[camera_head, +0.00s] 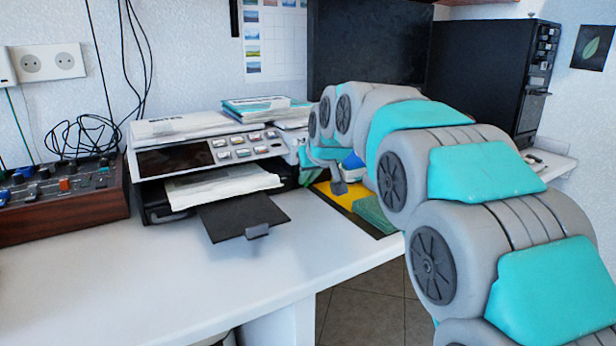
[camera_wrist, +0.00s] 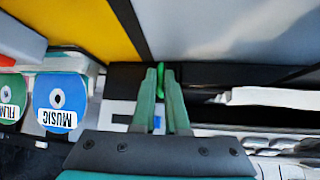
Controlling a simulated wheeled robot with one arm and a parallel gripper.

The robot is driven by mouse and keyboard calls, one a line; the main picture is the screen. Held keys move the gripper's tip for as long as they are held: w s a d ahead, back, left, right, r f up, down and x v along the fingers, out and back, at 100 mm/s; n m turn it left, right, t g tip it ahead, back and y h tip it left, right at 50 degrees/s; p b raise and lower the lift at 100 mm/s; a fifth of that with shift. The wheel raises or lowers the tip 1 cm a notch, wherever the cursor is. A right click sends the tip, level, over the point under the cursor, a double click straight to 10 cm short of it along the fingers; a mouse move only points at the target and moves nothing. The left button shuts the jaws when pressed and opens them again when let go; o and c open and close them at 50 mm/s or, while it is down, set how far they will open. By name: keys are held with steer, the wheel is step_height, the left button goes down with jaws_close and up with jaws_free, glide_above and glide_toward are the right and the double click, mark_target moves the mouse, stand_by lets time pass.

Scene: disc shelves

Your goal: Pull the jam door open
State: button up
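The printer (camera_head: 200,153) stands on the white desk with its front tray out. Its right side, toward my arm, is largely hidden in the head view, and I cannot make out the jam door's outline. In the wrist view a small bright green tab (camera_wrist: 160,78) stands out from a dark surface. My gripper (camera_wrist: 160,74) has its two green fingers close on either side of this tab, with almost no gap left. It looks shut on the tab. In the head view the fingers are mostly hidden beside the printer.
A yellow mat (camera_wrist: 88,28) and discs marked MUSIC (camera_wrist: 60,100) and FILM (camera_wrist: 10,97) are near my gripper. A mixer (camera_head: 62,195) stands left of the printer, a black tower (camera_head: 490,75) at the back right. The front left desk (camera_head: 110,290) is clear.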

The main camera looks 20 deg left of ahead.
jaws_close()
